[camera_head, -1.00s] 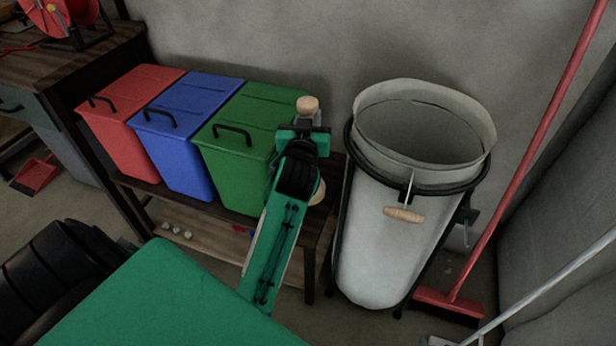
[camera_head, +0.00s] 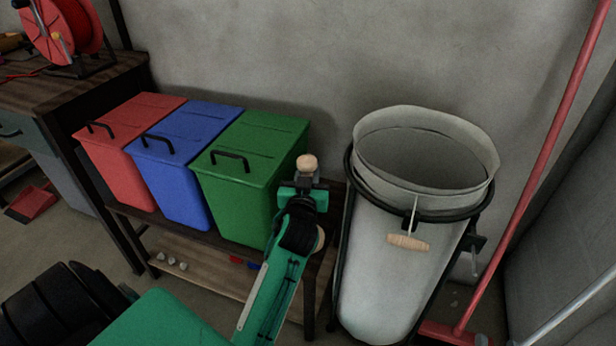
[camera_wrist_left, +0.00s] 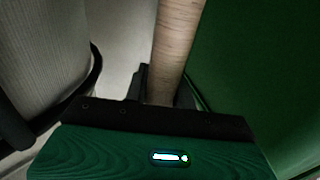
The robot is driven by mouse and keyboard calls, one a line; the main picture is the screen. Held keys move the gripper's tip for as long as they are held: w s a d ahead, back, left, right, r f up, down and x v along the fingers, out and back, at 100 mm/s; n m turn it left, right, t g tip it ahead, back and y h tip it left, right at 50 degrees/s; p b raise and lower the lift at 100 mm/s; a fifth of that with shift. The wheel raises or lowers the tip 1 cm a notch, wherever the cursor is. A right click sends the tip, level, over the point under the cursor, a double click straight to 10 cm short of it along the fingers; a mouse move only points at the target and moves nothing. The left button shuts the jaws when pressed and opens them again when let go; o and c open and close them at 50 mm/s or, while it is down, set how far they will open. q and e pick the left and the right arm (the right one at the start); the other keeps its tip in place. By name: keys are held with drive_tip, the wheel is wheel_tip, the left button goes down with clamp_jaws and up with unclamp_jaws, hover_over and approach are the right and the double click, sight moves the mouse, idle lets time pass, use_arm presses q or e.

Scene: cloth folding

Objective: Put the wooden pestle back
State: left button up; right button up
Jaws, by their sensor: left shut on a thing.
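The wooden pestle's pale rounded top (camera_head: 307,162) sticks up above my left gripper (camera_head: 304,186), in the gap between the green bin and the white can. In the left wrist view the pestle's shaft (camera_wrist_left: 176,45) runs between the dark fingers (camera_wrist_left: 160,88), which are shut on it. Its grasped part is hidden. A pale round wooden piece (camera_head: 320,239) shows beside the wrist in the head view; I cannot tell whether it belongs to the pestle. My right gripper is not in view.
The green bin (camera_head: 245,165) stands close left of the gripper, with blue (camera_head: 185,150) and red (camera_head: 130,150) bins beyond, on a low wooden shelf. Right is the tall white can (camera_head: 390,290) with a hanging wooden handle (camera_head: 408,242). A red broom (camera_head: 545,160) leans further right.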

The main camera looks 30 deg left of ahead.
drive_tip(key=shift+r, duration=0.25)
use_arm(q)
drive_tip(key=o, duration=1)
drive_tip(key=shift+f, duration=0.1)
use_arm(e)
drive_tip(key=shift+d+r, duration=0.1)
